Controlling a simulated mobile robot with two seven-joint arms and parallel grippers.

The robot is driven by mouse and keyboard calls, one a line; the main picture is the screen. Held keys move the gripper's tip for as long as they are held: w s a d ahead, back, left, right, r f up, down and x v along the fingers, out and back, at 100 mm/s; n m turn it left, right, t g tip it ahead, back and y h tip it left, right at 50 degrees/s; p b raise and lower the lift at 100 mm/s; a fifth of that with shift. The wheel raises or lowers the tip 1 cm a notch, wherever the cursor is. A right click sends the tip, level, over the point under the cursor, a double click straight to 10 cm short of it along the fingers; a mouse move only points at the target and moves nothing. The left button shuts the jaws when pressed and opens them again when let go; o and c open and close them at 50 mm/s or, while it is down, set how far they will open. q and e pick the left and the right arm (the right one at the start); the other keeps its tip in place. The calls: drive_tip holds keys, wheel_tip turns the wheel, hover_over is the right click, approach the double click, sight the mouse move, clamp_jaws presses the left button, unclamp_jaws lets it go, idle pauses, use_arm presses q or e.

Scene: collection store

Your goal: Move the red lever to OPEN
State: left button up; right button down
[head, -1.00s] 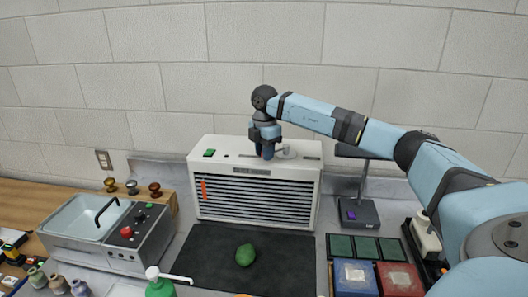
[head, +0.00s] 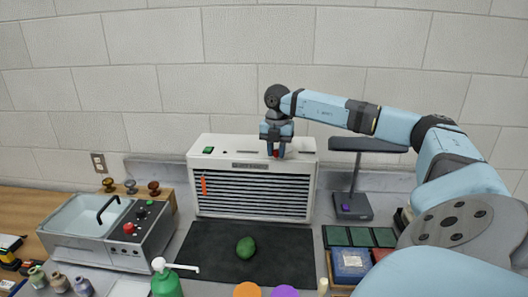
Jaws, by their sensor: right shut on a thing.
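A white cabinet (head: 308,175) with a dark slatted front stands against the wall. A small red part, which looks like the red lever (head: 276,154), shows between the fingers of my right gripper (head: 276,149) over the right half of the cabinet's top. The gripper points down and is shut on it. The fingers hide most of the lever, and I cannot read an OPEN mark or tell the lever's position. An orange-red strip (head: 204,185) hangs upright at the left of the slats. My left gripper is not in view.
A green fruit (head: 246,248) lies on a black mat (head: 205,265) in front of the cabinet. A sink unit (head: 150,240) with a red button is at left. A stand (head: 353,207) is at right, near my right arm. A green bottle (head: 166,284) is in front.

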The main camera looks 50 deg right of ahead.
drive_tip(key=s+d+n, duration=0.1)
drive_tip(key=n, duration=0.1)
drive_tip(key=s+d+n+b, duration=0.1)
drive_tip(key=s+n, duration=0.1)
drive_tip(key=n, duration=0.1)
drive_tip(key=s+d+n+b, duration=0.1)
drive_tip(key=d+n, duration=0.1)
drive_tip(key=n, duration=0.1)
drive_tip(key=shift+s, duration=0.4)
drive_tip(key=shift+s+d+n, duration=0.2)
drive_tip(key=shift+d+n, duration=0.35)
drive_tip(key=shift+n, duration=0.25)
drive_tip(key=shift+s+d+n, duration=0.15)
drive_tip(key=shift+d+n, duration=0.4)
drive_tip(key=shift+n, duration=0.25)
drive_tip(key=c, duration=0.9)
unclamp_jaws()
drive_tip(key=shift+r, duration=0.1)
wheel_tip(320, 180, up, 14)
drive_tip(key=shift+f+p, duration=0.2)
drive_tip(key=shift+p, duration=0.25)
